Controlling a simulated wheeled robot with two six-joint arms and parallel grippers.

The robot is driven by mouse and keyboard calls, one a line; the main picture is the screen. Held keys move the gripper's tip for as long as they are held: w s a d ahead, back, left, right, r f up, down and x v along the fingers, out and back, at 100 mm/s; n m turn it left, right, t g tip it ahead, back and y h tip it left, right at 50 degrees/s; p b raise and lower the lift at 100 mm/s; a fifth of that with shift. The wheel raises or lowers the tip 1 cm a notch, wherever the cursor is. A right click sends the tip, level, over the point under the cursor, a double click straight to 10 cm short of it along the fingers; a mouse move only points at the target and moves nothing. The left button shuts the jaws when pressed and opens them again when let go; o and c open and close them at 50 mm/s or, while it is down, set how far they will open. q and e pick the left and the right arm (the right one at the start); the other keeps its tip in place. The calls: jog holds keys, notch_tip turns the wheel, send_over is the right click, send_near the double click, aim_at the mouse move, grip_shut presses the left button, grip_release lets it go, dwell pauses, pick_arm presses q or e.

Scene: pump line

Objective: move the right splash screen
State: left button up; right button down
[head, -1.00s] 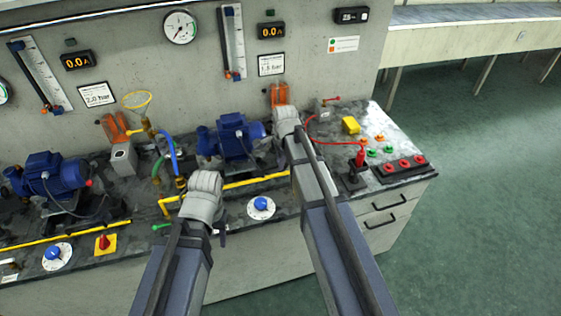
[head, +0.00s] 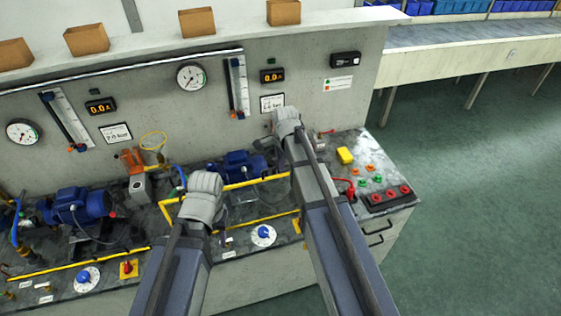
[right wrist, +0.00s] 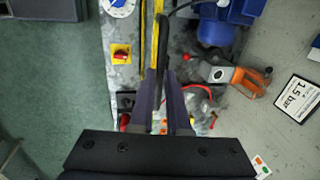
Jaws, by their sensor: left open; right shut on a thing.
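The right splash screen, a clear panel with a yellow edge (head: 240,184), stands out in front of the right blue pump (head: 236,163) in the head view. Its right end is hidden behind my right arm. In the right wrist view the screen shows nearly edge-on, with a dark bar (right wrist: 163,45) by its yellow edge. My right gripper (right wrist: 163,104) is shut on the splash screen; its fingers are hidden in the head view. My left gripper (head: 221,222) is open, below the screen's yellow edge; its fingers are mostly hidden by its wrist.
An orange-handled valve (right wrist: 232,77) stands beside the pump. A blue-knobbed dial (head: 263,236) and a yellow line (head: 255,223) lie in front. Open floor lies to the right.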

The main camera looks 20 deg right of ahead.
jog(key=shift+r, duration=0.2)
jog(key=c, duration=1.6)
grip_release()
jog(key=c, duration=1.2)
grip_release()
jog(key=shift+w+f, duration=0.1)
jog(key=shift+f, duration=0.05)
jog(key=shift+c, duration=0.2)
jog(key=o, duration=0.4)
jog(key=shift+c, duration=0.2)
notch_tip(320, 180, up, 8)
jog(key=s+p, duration=0.1)
jog(key=p, duration=0.6)
jog(key=shift+s+p, duration=0.3)
jog(key=shift+s, duration=0.05)
jog(key=shift+f, duration=0.15)
